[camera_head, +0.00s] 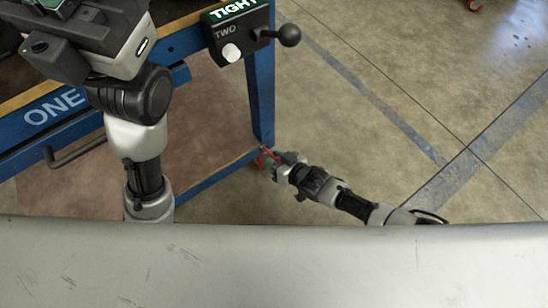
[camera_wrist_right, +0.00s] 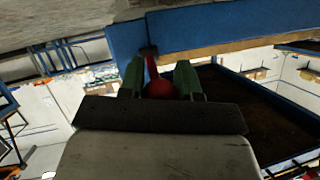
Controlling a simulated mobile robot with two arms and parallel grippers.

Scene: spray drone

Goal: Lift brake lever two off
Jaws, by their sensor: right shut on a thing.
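A red lever (camera_wrist_right: 152,68) with a round red knob (camera_wrist_right: 160,90) shows in the right wrist view, at the end of a blue leg; I take it for brake lever two. My right gripper (camera_wrist_right: 160,80) has its green fingers on both sides of the knob and is shut on it. In the head view the right gripper (camera_head: 267,159) is low at the foot of the blue frame's right leg (camera_head: 262,95), with a bit of red between the fingers. My left gripper (camera_head: 48,8) is at the top left, partly cut off; its fingertips are unclear.
The blue frame (camera_head: 60,125) is marked ONE and carries a bent grey handle (camera_head: 75,153). A dark box (camera_head: 228,38) marked TWO, with a TIGHT sign, a white knob (camera_head: 231,53) and a black ball handle (camera_head: 289,36), is on its corner.

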